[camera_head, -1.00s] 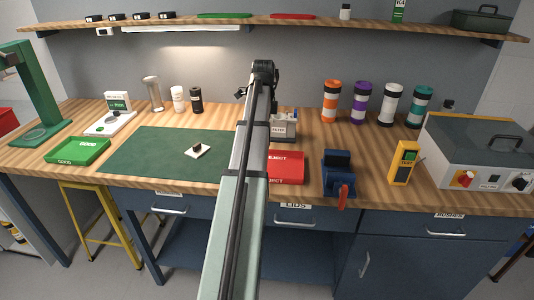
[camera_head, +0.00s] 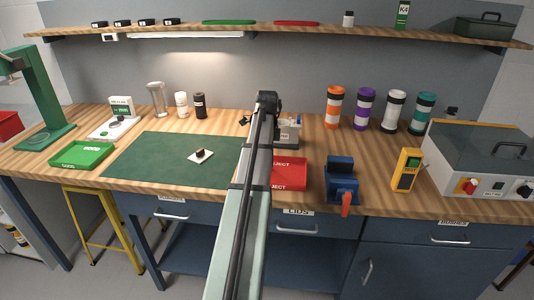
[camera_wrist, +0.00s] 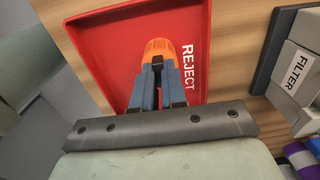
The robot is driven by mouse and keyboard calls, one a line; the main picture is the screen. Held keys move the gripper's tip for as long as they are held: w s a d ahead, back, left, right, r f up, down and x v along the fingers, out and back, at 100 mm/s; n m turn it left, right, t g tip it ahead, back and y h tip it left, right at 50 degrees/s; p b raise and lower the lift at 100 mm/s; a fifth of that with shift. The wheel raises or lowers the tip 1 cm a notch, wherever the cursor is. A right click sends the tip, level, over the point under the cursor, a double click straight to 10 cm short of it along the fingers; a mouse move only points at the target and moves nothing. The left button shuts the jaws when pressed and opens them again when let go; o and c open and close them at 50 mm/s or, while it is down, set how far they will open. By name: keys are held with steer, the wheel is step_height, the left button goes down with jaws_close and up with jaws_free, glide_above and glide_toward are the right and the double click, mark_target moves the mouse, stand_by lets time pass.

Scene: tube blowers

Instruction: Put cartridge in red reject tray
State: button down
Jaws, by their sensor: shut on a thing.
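The red reject tray (camera_head: 290,172) stands on the wooden bench, partly hidden behind my arm in the head view. In the wrist view the tray (camera_wrist: 104,45) fills the upper middle, with its white REJECT lettering beside my fingers. My gripper (camera_wrist: 160,75) is shut on an orange cartridge (camera_wrist: 158,48), seen end-on over the tray floor. I cannot tell whether the cartridge touches the tray. In the head view my arm hides the cartridge and fingers.
A filter holder (camera_head: 287,130) stands behind the tray; its FILTER label (camera_wrist: 298,71) shows at right in the wrist view. A blue clamp-like device (camera_head: 341,178) with a red handle stands right of the tray.

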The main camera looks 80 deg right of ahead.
steer(key=shift+f, duration=0.15)
steer(key=c, duration=1.2)
jaws_free()
step_height(320, 180, up, 12)
steer(key=shift+r, duration=0.2)
